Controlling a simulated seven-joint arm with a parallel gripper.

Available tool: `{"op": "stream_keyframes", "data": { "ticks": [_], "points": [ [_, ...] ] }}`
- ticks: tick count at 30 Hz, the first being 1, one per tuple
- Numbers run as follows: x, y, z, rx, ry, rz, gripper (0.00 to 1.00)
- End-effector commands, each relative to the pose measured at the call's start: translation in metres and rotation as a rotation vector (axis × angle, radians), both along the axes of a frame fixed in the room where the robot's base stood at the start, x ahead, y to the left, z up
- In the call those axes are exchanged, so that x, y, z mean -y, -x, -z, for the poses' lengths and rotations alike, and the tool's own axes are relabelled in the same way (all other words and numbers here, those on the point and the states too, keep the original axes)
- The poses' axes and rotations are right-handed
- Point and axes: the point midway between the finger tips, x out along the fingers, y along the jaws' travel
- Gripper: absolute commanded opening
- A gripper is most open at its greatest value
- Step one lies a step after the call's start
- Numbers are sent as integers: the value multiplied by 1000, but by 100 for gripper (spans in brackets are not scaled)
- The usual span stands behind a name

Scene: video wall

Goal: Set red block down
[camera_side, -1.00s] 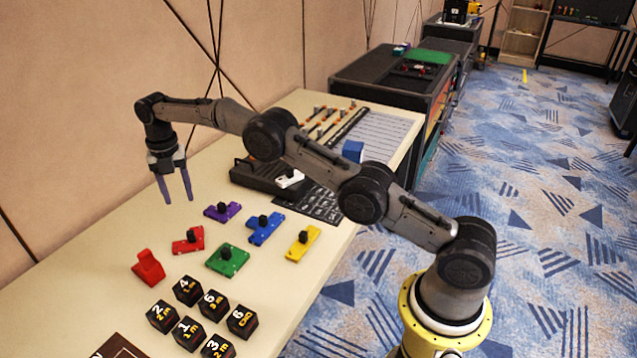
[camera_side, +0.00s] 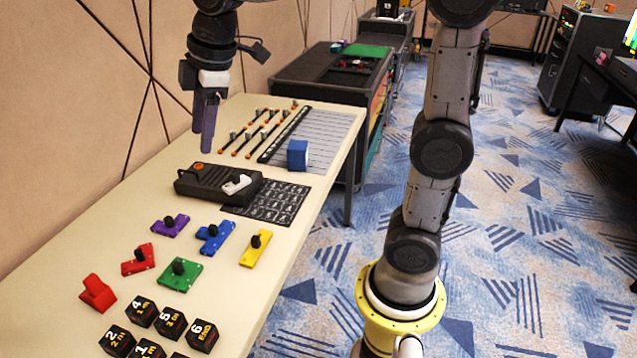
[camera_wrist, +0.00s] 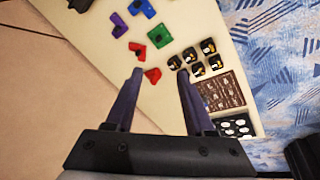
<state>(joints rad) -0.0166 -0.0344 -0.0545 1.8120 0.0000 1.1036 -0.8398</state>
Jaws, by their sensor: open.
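A red wedge-shaped block (camera_side: 98,293) sits on the cream table at its left front. It also shows in the wrist view (camera_wrist: 153,76), between and beyond my fingertips. A flat red piece with a dark knob (camera_side: 138,261) lies just behind it and shows in the wrist view (camera_wrist: 137,49). My gripper (camera_side: 206,148) is open and empty, pointing down high above the table. In the side view it is well behind and above the red block. In the wrist view both fingers of my gripper (camera_wrist: 159,74) are apart with nothing between them.
Knobbed purple (camera_side: 170,225), blue (camera_side: 216,237), green (camera_side: 180,272) and yellow (camera_side: 256,248) pieces lie behind and right of the red block. Several black numbered cubes (camera_side: 170,321) stand in front. A black device (camera_side: 210,183) and a blue block (camera_side: 298,154) are farther back.

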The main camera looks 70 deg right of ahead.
Motion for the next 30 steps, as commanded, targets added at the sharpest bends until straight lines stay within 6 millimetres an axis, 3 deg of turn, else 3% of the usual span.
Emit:
{"op": "stream_keyframes", "data": {
  "ticks": [1, 9, 15, 21, 30],
  "points": [
    [1, 25, -1, 22, -25, 75, 54],
    [5, 134, 27, 108, -187, 486, 54],
    [6, 185, 60, 150, -290, 706, 54],
    [6, 201, 74, 164, -331, 789, 54],
    [6, 202, 74, 164, -333, 792, 54]
  ]
}}
